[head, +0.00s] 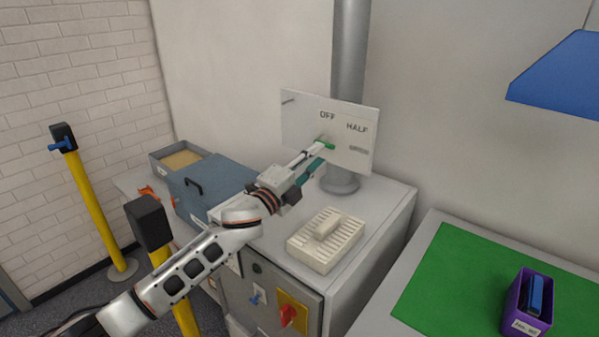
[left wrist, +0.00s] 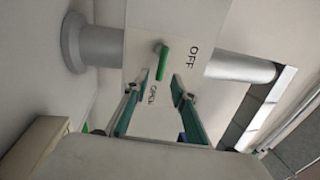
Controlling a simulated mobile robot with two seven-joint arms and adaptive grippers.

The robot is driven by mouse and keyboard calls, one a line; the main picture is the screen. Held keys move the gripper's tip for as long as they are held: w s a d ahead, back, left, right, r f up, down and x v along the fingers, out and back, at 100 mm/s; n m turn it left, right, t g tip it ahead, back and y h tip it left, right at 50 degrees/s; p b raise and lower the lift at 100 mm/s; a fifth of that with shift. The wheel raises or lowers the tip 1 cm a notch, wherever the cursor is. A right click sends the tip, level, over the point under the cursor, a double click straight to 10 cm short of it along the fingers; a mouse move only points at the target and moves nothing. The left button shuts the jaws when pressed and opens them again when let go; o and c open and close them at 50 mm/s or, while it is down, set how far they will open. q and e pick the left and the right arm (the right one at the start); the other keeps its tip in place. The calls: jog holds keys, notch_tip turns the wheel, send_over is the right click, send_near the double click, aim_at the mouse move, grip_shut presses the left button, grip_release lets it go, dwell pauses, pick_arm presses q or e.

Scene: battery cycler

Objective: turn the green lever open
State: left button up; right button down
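The green lever (head: 328,146) is on a white panel (head: 300,108) at the grey pipe; it also shows in the left wrist view (left wrist: 163,64). It points right in the head view, toward small lettering that looks like OPEN in the left wrist view; OFF is printed above the lever and HALF to its upper right. My left gripper (left wrist: 160,80) is open in front of the panel, its teal fingers apart on either side of the lever's free end. I cannot tell whether a finger touches it. In the head view the left gripper (head: 318,160) partly covers the lever area. My right gripper is not in view.
Below the panel, a white ribbed block (head: 318,250) stands on the cabinet top. A blue box (head: 205,180) with a dark handle is behind my left arm. Yellow posts (head: 95,205) stand at left. A green mat (head: 460,270) with a purple holder (head: 524,305) lies at right.

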pick_arm(q)
jog(key=v, duration=0.7)
jog(key=shift+s+a, duration=0.2)
jog(key=shift+s, duration=0.05)
jog(key=shift+f, duration=0.1)
